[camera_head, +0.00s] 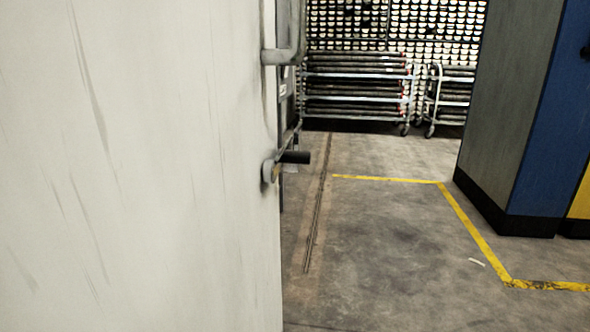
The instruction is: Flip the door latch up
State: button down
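A large pale, scuffed door or panel (140,160) fills the left side of the view, seen at a steep angle. On its right edge is a latch with a dark lever handle (294,157) on a round metal mount (269,171). The lever sticks out to the right and looks roughly level. Above it a grey bar handle (290,52) stands out from the same edge. The latch's far side is hidden. My gripper is not in view.
A floor track (317,215) runs just right of the door. Yellow lines (468,225) mark the open concrete floor. A grey and blue cabinet (530,120) stands at right. Wheeled carts (358,90) with long tubes stand before a rack wall (400,25).

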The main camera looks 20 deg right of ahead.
aim_at(272, 168)
jog(key=i+l, duration=0.3)
jog(key=i+l+u, duration=0.15)
jog(key=i+l, duration=0.15)
jog(key=l, duration=0.2)
jog(key=i+l, duration=0.3)
jog(key=i+l+u, duration=0.1)
jog(key=i+l, duration=0.2)
jog(key=l, duration=0.25)
